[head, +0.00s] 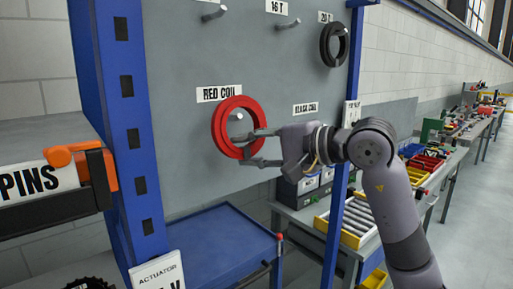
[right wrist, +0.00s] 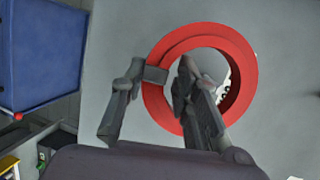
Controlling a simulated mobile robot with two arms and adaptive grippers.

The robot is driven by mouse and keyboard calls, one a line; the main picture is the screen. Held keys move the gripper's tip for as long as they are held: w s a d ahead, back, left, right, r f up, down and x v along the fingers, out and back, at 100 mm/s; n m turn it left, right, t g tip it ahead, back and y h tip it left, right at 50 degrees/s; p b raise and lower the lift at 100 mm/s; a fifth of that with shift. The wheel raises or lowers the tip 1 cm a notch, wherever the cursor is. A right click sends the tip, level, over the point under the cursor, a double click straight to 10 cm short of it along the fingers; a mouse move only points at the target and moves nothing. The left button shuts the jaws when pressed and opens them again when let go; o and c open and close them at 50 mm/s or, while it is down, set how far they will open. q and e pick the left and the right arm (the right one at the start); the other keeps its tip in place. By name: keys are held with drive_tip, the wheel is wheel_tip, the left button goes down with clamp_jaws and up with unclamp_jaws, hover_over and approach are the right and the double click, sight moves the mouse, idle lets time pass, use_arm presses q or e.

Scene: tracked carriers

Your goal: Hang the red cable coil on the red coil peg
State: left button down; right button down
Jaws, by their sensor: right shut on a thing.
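The red cable coil (head: 221,128) is held upright in front of the grey board, under the "RED COIL" label (head: 219,93). The red coil peg (head: 237,117) shows through the coil's opening, near its upper part. I cannot tell whether the peg passes through the coil or lies behind it. My right gripper (head: 252,147) is shut on the coil's lower right side. In the right wrist view the red coil (right wrist: 243,96) has one finger inside its ring and one outside (right wrist: 168,78). My left gripper is not in view.
A black coil (head: 325,46) hangs at the board's upper right. Bare pegs (head: 290,23) stick out along the top. A blue upright (head: 124,120) stands left of the board and a blue tray (head: 222,240) lies below. A bench with bins (head: 354,225) is at right.

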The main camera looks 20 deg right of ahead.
drive_tip(key=shift+w+a, duration=0.25)
drive_tip(key=shift+w, duration=0.45)
drive_tip(key=shift+w+a+f+b, duration=0.2)
drive_tip(key=shift+w+f+b, duration=0.15)
drive_tip(key=shift+w+f, duration=0.2)
drive_tip(key=shift+r, duration=0.1)
drive_tip(key=c, duration=1.2)
unclamp_jaws()
drive_tip(key=shift+o, duration=0.2)
